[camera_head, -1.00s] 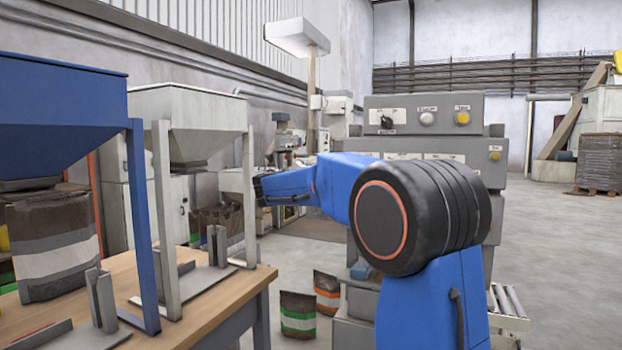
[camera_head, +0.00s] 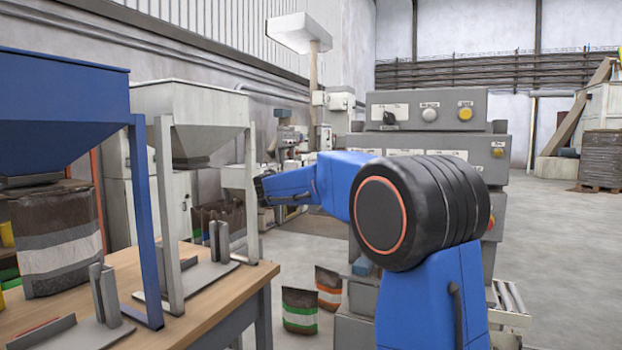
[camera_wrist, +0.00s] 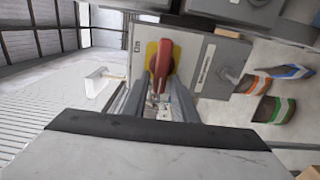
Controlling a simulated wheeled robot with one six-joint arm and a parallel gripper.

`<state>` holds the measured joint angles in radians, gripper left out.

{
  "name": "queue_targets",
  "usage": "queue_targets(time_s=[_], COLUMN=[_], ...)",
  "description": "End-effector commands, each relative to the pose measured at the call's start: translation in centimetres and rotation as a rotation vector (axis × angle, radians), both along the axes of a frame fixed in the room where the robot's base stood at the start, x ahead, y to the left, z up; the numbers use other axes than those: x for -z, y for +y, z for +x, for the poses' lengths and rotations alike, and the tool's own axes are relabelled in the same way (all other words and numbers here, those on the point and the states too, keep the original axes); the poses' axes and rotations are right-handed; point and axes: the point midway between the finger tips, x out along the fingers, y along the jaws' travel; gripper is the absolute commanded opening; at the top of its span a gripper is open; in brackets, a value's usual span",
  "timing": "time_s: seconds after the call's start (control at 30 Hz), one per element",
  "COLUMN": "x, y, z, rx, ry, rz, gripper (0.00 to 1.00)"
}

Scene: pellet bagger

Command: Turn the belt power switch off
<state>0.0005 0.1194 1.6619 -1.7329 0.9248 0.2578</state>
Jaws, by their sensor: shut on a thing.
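In the wrist view, a red rotary switch handle (camera_wrist: 164,62) sits on a yellow plate (camera_wrist: 151,54) on a light grey switch box (camera_wrist: 209,60). The handle runs roughly up and down in that picture. My gripper (camera_wrist: 163,84) reaches in from below, with one finger on each side of the handle, and is shut on its near end. The lettering beside the yellow plate is too small to read.
In the head view, a grey control cabinet (camera_head: 428,104) with a knob and buttons stands behind my arm. Two hopper stands and a filled bag (camera_head: 58,245) occupy the wooden bench (camera_head: 205,318) at left.

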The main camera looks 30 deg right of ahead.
Motion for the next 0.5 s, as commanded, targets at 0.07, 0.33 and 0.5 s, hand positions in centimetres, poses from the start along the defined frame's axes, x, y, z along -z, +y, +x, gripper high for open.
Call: queue_targets(time_s=[0.07, 0.33, 0.5], x=[0.22, 0.22, 0.20], y=[-0.08, -0.09, -0.09], z=[-0.03, -0.03, -0.03], rx=[0.002, 0.002, 0.002], ry=[0.007, 0.010, 0.008], rz=[-0.002, -0.004, -0.004], gripper=[0.03, 0.03, 0.34])
